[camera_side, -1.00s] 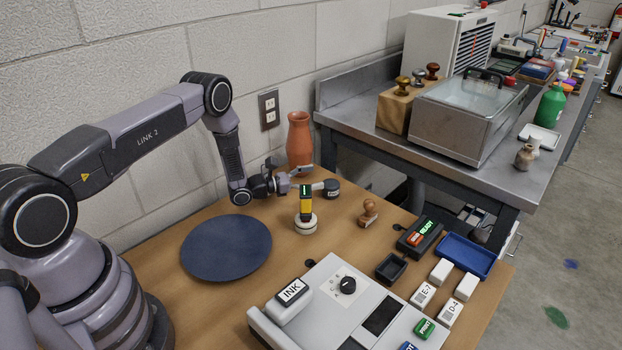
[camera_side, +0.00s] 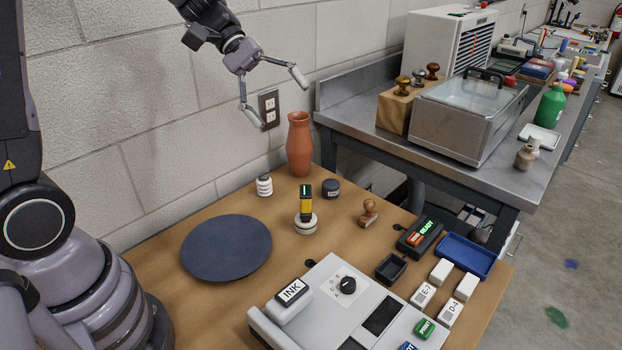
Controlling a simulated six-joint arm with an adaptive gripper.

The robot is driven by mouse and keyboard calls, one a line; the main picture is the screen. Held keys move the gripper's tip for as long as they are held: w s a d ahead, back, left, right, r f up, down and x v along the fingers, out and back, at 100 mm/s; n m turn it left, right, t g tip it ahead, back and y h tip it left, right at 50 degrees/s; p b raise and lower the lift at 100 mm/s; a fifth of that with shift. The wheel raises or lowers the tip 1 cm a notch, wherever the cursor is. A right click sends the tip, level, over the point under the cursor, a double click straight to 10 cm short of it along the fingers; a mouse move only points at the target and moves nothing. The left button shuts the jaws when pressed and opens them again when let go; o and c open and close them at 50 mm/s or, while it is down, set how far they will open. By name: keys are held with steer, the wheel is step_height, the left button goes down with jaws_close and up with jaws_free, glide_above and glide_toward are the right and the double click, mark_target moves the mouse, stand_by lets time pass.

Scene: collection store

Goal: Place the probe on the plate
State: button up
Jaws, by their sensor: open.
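The probe (camera_side: 305,202) looks to be the yellow and black handheld device with a small green display. It stands upright on a round white base (camera_side: 305,224) on the wooden table. The plate (camera_side: 226,248) is a flat dark blue disc lying to the left of the probe, with nothing on it. My gripper (camera_side: 281,101) is raised high above the table's back edge, in front of the wall. Its two fingers are spread wide with nothing between them. It is well clear of both the probe and the plate.
A terracotta vase (camera_side: 300,145), a white ribbed item (camera_side: 264,186) and a dark jar (camera_side: 331,188) stand behind the probe. A wooden stamp (camera_side: 368,212) is to its right. A grey machine with an INK block (camera_side: 293,292) fills the front. A blue tray (camera_side: 467,256) lies right.

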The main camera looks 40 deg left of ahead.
steer(key=s+a+r+m+y, duration=0.1)
steer(key=s+a+m+y, duration=0.1)
steer(key=s, duration=0.4)
steer(key=s+a+r+m+t+y, duration=0.1)
steer(key=s+a+m+y, duration=0.1)
steer(key=s, duration=0.4)
steer(key=shift+s+a+r+m+y, duration=0.15)
steer(key=shift+a+r+m+y, duration=0.1)
steer(key=shift+m+y, duration=0.65)
steer(key=shift+o, duration=0.5)
steer(key=s+a+m+t+y, duration=0.3)
steer(key=s+a+y, duration=0.1)
steer(key=s+a, duration=0.1)
steer(key=shift+s+a+r+t, duration=0.3)
steer(key=shift+s+a+r, duration=0.1)
